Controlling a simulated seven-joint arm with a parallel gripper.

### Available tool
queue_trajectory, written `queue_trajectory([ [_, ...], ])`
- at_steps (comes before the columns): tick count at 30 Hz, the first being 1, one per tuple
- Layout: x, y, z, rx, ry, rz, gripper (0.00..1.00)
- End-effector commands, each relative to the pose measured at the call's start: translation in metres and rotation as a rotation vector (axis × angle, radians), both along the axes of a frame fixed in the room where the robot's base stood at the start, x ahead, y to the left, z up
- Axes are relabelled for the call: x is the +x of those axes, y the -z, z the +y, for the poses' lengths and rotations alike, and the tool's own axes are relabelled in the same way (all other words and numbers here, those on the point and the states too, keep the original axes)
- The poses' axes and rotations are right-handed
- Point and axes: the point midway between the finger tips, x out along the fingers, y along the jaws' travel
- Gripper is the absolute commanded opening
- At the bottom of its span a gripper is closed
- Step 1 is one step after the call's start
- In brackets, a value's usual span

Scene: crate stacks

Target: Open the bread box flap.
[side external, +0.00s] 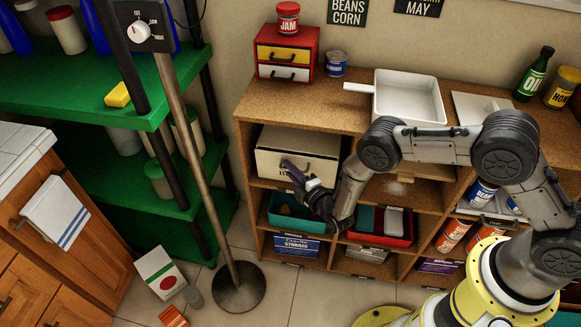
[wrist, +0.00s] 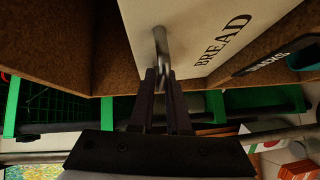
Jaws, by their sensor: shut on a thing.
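The bread box (side external: 300,150) is a cream box in the upper left compartment of the wooden shelf. Its front flap, lettered BREAD, fills the upper middle of the wrist view (wrist: 190,35) and looks closed. A curved metal handle (wrist: 160,45) stands out from the flap. My gripper (wrist: 163,78) is shut on this handle, with its two dark fingers on either side of it. In the side external view my gripper (side external: 290,168) is at the front of the box and hides part of the flap and its lettering.
A teal bin (side external: 292,222) and a red bin (side external: 385,240) sit in compartments below. A thin metal post (side external: 205,180) on a round base stands left of the box. A green shelf (side external: 80,95) is farther left. Cartons lie on the floor.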

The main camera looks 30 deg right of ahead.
Motion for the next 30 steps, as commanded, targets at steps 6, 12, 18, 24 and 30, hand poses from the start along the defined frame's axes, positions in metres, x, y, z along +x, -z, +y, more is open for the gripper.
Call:
queue_trajectory([
  [6, -0.015, 0.015, 0.013, -0.111, -0.01, -0.089, 0.0],
  [12, -0.027, 0.026, 0.026, -0.144, -0.009, -0.123, 0.0],
  [18, -0.037, 0.04, 0.037, -0.141, -0.009, -0.126, 0.0],
  [24, -0.044, 0.057, 0.045, -0.14, -0.006, -0.13, 0.0],
  [30, -0.049, 0.076, 0.051, -0.138, -0.003, -0.133, 0.0],
])
